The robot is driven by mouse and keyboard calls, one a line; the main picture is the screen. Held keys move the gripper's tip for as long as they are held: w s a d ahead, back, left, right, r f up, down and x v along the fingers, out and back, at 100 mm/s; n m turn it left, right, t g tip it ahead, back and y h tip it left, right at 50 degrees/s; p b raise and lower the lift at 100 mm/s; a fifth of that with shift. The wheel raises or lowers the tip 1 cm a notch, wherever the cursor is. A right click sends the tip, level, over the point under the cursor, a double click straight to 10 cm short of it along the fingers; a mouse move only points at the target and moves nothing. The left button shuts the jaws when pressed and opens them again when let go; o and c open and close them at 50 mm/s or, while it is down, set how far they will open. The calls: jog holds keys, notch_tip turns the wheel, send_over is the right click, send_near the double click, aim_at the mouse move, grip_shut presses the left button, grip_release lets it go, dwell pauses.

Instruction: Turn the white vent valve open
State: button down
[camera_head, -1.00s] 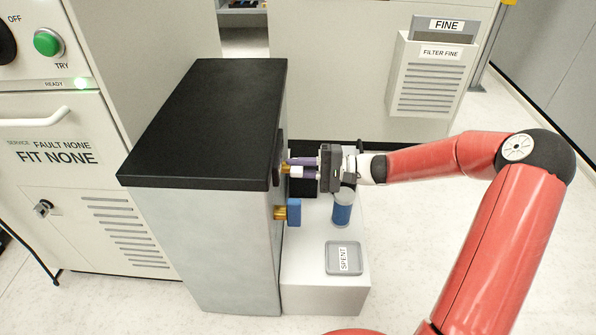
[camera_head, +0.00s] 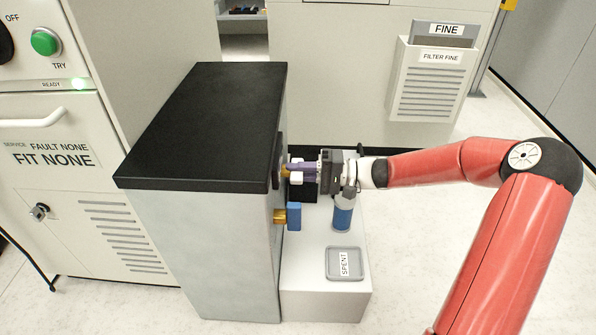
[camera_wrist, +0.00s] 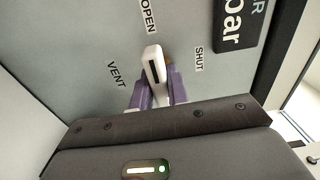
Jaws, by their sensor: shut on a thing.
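The white vent valve handle (camera_wrist: 153,64) shows in the wrist view on a grey panel, with a dark slot along it. Its visible end points up toward the OPEN label (camera_wrist: 148,16), closer to it than to the SHUT label (camera_wrist: 199,59). The VENT label (camera_wrist: 116,74) is at the left. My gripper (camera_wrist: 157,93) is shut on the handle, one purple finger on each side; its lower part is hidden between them. In the head view my gripper (camera_head: 298,168) reaches the right side of the black-topped cabinet (camera_head: 205,125), and the handle is mostly hidden there.
Below my gripper, a blue handle (camera_head: 294,216) sticks out on a brass fitting. A blue cylinder (camera_head: 343,213) stands on a white ledge (camera_head: 310,285) near a grey SPENT tray (camera_head: 331,275). A FINE filter holder (camera_head: 432,80) is behind. Floor is free at right.

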jog(key=shift+f, duration=0.1)
jog(key=c, duration=1.4)
grip_release()
jog(key=shift+o, duration=0.2)
jog(key=shift+d, duration=0.15)
jog(key=d+p, duration=0.1)
jog(key=d, duration=0.6)
jog(key=shift+s+d, duration=0.15)
jog(key=shift+d, duration=0.15)
